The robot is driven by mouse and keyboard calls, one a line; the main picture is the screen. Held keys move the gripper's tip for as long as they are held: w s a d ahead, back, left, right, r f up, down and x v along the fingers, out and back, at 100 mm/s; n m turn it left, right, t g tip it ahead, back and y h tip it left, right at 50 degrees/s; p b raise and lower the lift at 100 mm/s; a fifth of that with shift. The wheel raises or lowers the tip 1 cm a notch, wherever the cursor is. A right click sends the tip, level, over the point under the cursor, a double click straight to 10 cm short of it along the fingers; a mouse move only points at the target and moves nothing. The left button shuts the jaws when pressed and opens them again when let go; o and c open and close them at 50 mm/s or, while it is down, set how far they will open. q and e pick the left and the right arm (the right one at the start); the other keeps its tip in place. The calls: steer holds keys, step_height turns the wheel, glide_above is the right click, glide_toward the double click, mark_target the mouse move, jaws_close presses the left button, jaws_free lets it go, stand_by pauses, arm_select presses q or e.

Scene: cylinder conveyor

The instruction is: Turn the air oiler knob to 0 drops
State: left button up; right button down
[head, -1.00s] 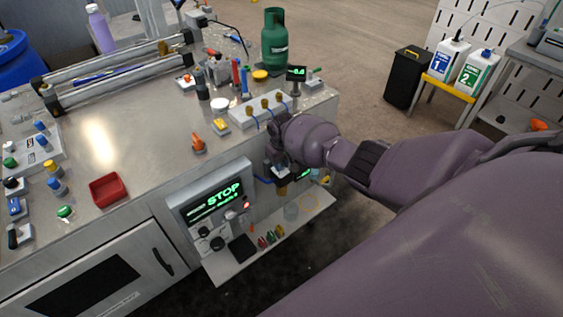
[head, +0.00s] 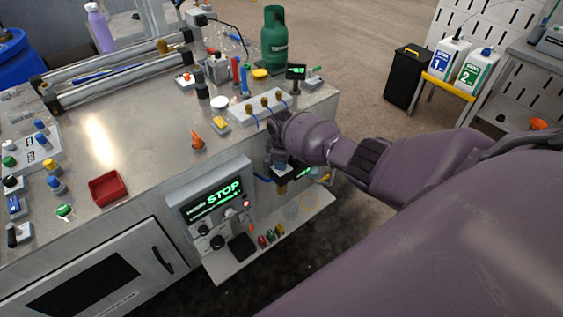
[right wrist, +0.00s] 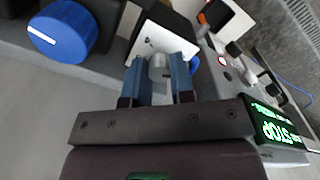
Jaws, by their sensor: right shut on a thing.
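My right gripper (head: 284,168) is at the front face of the workbench, at the air units below the bench edge. In the right wrist view its two bluish fingers (right wrist: 160,75) are shut on a small pale grey knob (right wrist: 158,66) on top of a white-faced unit (right wrist: 150,42). I take this to be the air oiler knob; its drop setting cannot be read. An amber bowl (head: 281,188) shows just below the gripper in the head view. A large blue knob (right wrist: 62,30) with a white mark is apart from the fingers. My left gripper is not in view.
A control box with a green STOP display (head: 216,200) is left of the gripper. A shelf (head: 275,241) with small parts is below. The bench top (head: 110,130) holds buttons, a red tray (head: 107,188) and a green gas bottle (head: 274,40).

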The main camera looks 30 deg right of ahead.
steer(key=shift+n, duration=0.5)
steer(key=c, duration=1)
jaws_free()
steer(key=shift+r, duration=0.1)
step_height(320, 180, up, 11)
steer(key=shift+f, duration=0.15)
steer(key=shift+f, duration=0.1)
